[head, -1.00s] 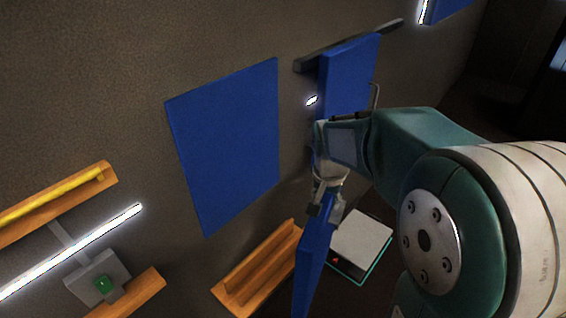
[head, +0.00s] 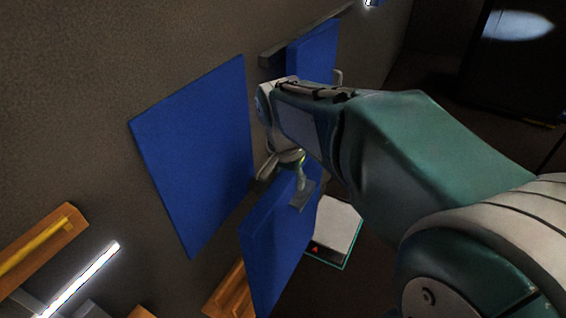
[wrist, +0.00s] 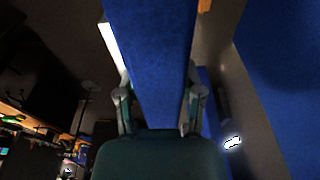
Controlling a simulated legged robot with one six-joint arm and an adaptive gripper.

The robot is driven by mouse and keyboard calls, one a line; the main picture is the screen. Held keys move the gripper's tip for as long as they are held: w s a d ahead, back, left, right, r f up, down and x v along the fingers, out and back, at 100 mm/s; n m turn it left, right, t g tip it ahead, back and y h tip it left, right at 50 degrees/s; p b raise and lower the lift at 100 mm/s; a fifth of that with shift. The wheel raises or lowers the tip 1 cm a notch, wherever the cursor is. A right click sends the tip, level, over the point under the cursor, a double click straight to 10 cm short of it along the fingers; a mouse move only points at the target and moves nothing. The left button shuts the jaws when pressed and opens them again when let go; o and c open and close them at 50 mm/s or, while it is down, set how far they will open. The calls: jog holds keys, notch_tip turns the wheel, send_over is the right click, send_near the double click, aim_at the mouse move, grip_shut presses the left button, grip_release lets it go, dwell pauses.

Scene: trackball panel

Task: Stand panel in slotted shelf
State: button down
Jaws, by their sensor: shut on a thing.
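A blue panel (head: 272,250) is held in my gripper (head: 290,182), which is shut on its upper edge. The panel hangs below the gripper, tilted, in front of an orange slotted shelf (head: 232,292). The panel hides much of the shelf. In the wrist view the held panel (wrist: 150,60) runs up the middle between the two fingers of my gripper (wrist: 160,100). The panel's lower end lies outside the wrist view.
A large blue panel (head: 195,150) is on the wall to the left. Another blue panel (head: 312,55) is behind my arm by a dark rail (head: 275,57). A white-topped box (head: 338,225) stands right of the held panel. An orange tray with a yellow bar (head: 35,248) is at lower left.

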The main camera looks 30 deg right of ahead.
jog(key=shift+w+a, duration=0.5)
jog(key=shift+a, duration=0.3)
jog(key=shift+w+a, duration=0.15)
jog(key=shift+w, duration=0.1)
jog(key=shift+w+a, duration=2.55)
jog(key=shift+w, duration=1.35)
notch_tip(320, 180, down, 8)
jog(key=shift+f, duration=1.4)
jog(key=shift+c, duration=0.7)
grip_release()
